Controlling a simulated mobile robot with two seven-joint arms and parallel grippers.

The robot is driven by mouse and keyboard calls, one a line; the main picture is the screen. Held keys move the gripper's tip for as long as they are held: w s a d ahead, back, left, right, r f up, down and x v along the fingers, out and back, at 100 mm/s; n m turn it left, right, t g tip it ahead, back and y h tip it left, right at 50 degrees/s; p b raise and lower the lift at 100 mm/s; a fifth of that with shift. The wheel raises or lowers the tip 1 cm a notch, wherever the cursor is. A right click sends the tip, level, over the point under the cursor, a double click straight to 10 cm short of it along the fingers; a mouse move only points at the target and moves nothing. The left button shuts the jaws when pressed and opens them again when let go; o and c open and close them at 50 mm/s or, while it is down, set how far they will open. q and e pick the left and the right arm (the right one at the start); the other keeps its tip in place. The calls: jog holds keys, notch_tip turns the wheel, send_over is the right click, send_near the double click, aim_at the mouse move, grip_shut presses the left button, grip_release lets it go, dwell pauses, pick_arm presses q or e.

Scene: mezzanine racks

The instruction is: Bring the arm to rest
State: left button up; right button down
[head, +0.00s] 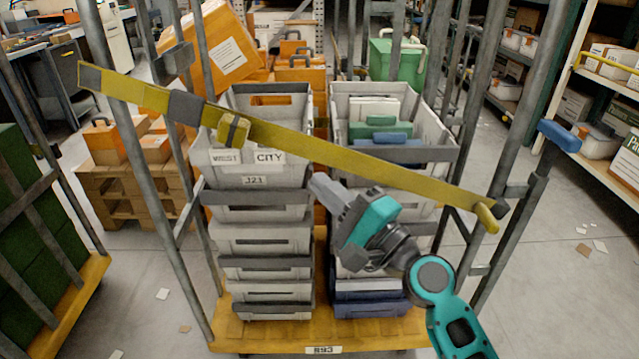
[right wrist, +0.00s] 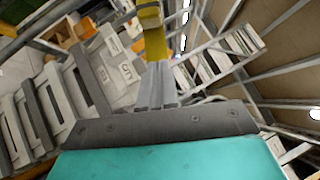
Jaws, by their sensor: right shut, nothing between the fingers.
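My right arm, teal and grey, comes in from the lower right in the head view. Its gripper (head: 322,187) is shut and empty, pointing up and left in front of the cage trolley. In the right wrist view the closed fingers (right wrist: 156,82) point toward the yellow bar (right wrist: 151,30). In the head view this yellow bar (head: 330,152) slopes across the trolley's front, high at left and low at right, just above the gripper. I cannot tell whether they touch. My left gripper is not in view.
Stacked grey totes (head: 262,200) stand on the trolley's yellow base (head: 265,335), beside an open tote (head: 440,125) holding green and blue items. Metal posts (head: 155,170) flank them. A shelf rack (head: 615,80) is at right. Floor (head: 560,290) is open at lower right.

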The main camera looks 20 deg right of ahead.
dwell(0.3)
pick_arm(q)
jog(key=p, duration=0.1)
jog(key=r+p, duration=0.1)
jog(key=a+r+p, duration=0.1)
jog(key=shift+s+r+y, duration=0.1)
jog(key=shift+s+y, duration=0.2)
pick_arm(e)
jog(key=s+d+f+n+g+h, duration=0.1)
jog(key=s+f+n+g+h, duration=0.1)
jog(key=s+f+n, duration=0.3)
jog(key=s+f+n+g+h, duration=0.3)
jog(key=s+f+n, duration=0.3)
jog(key=f, duration=0.6)
jog(key=s+d+f+n+g+h, duration=0.1)
jog(key=s+f+n+g+h, duration=0.1)
jog(key=s+f+n, duration=0.3)
notch_tip(320, 180, down, 5)
jog(key=shift+s+d+r+n+g+h, duration=0.15)
jog(key=shift+s+d+n+g+h, duration=0.25)
jog(key=shift+n, duration=0.8)
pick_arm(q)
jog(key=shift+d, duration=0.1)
pick_arm(e)
jog(key=c, duration=1.8)
grip_release()
